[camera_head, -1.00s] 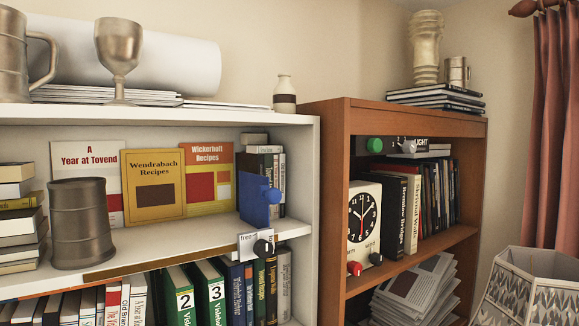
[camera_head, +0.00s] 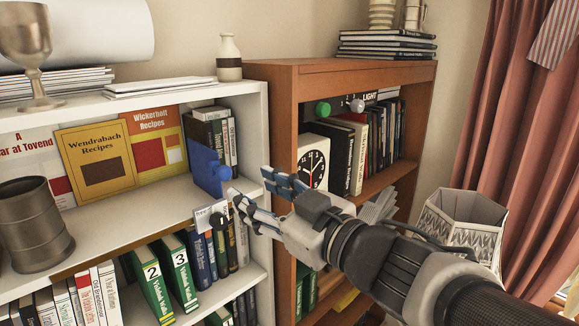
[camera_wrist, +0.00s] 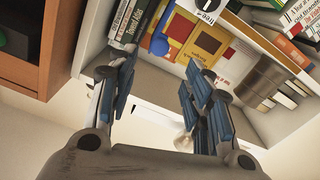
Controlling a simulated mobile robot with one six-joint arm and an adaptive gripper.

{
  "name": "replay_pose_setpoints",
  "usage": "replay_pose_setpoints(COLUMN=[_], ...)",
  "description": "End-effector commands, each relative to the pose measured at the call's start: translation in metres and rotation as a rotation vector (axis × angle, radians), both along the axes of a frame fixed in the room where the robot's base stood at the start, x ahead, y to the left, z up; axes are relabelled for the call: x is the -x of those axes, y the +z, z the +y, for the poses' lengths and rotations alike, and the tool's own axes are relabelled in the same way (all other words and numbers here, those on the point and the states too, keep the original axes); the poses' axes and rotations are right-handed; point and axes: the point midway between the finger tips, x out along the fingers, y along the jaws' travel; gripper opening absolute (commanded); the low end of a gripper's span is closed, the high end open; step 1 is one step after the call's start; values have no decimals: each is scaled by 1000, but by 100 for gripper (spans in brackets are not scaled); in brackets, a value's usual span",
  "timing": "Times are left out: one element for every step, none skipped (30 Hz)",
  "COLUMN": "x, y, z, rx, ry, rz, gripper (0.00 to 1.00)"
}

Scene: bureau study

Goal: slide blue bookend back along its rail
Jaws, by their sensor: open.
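The blue bookend (camera_head: 207,168) stands upright on the white bookcase's middle shelf, in front of a few books at the shelf's right end. A round blue knob sticks out from its right side. In the wrist view the blue bookend (camera_wrist: 160,44) shows small, beyond the fingertips and between them. My gripper (camera_head: 254,188) is open and empty, in front of the shelf and to the right of the bookend, apart from it. The open fingers also show in the wrist view (camera_wrist: 154,85). I cannot make out the rail clearly.
A black knob (camera_head: 218,221) with a white label sits on the shelf's front edge, close to my lower finger. A metal tankard (camera_head: 32,225) and recipe books (camera_head: 97,157) stand left. The brown bookcase (camera_head: 284,105) with a clock (camera_head: 312,167) is right.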

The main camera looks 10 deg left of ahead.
Motion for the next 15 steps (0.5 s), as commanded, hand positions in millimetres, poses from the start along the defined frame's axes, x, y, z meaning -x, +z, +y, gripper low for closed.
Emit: replay_pose_setpoints(x=[-7, -11, -17, -21, -26, -32, -36, -40, -46, -49, -53, -57, -60, -63, -66], y=[-1, 0, -1, -1, -1, 0, -1, 0, 0, 0, 0, 0, 0, 0, 1], z=[10, 16, 22, 28, 32, 39, 44, 49, 54, 59, 63, 68, 71, 74, 78], rx=[1, 0, 1, 1, 1, 1, 1, 2, 1, 2, 1, 1, 1, 1, 1], ry=[6, 6, 4, 6, 3, 4, 2, 4, 1, 1, 1, 2, 2, 1, 1], rz=[3, 3, 4, 2, 3, 2, 3, 1, 2, 2, 2, 1, 1, 1, 1], gripper=[46, 46, 46, 46, 46, 46, 46, 46, 46, 46, 46, 46, 46, 46, 46])
